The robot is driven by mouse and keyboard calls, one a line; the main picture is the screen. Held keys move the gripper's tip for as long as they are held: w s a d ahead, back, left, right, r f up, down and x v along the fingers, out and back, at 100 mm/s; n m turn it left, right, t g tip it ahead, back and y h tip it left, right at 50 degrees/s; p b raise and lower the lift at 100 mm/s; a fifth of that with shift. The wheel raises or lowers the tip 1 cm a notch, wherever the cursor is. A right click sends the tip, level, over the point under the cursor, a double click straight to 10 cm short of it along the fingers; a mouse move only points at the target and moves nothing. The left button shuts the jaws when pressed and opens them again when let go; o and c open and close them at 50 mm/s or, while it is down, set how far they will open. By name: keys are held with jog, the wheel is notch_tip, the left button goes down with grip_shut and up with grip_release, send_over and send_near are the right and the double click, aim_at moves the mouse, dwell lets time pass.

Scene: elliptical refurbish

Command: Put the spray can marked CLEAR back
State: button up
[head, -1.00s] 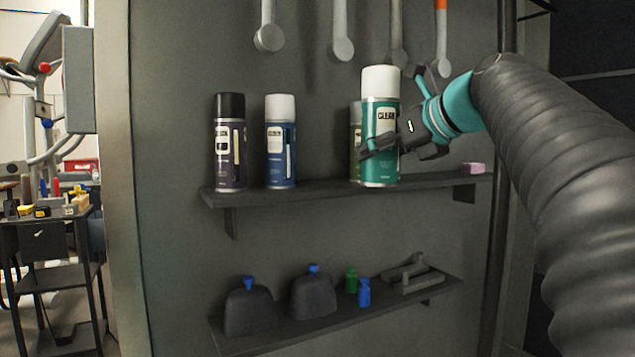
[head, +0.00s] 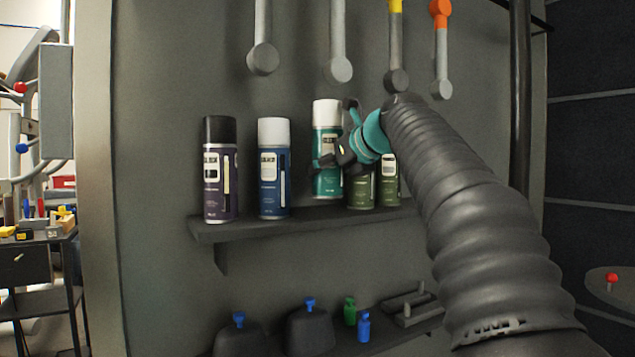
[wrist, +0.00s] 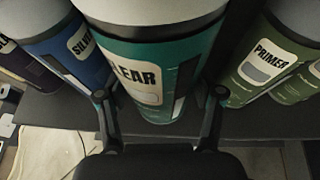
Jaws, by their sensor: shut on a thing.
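The teal CLEAR can (head: 325,182) with a white cap is upright at the shelf, between the blue can and the green cans in the head view. My gripper (head: 336,152) is shut on it from the right. In the wrist view the can (wrist: 150,75) stands between the two fingers of my gripper (wrist: 160,95), its label partly reading "LEAR". In the head view its base appears level with or slightly above the back of the shelf (head: 240,229); I cannot tell whether it touches.
A dark purple can (head: 220,190) and a blue can (head: 273,190) stand left of it. Green cans stand close on the right, one marked PRIMER (wrist: 262,75). Hanging tools (head: 338,68) are above. Small bottles (head: 364,327) are on the lower shelf.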

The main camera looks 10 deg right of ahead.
jog(key=w, duration=0.1)
jog(key=w+a, duration=0.1)
jog(key=w, duration=0.1)
jog(key=shift+w+a+r+p, duration=0.1)
jog(key=shift+w+a+p, duration=0.1)
jog(key=shift+a+p, duration=0.1)
jog(key=shift+d+f+b, duration=0.1)
jog(key=shift+f+b, duration=0.85)
jog(key=shift+f, duration=0.85)
jog(key=shift+f, duration=0.15)
jog(key=o, duration=1.7)
jog(key=shift+r, duration=0.2)
jog(key=v, duration=1.2)
jog(key=shift+f, duration=0.1)
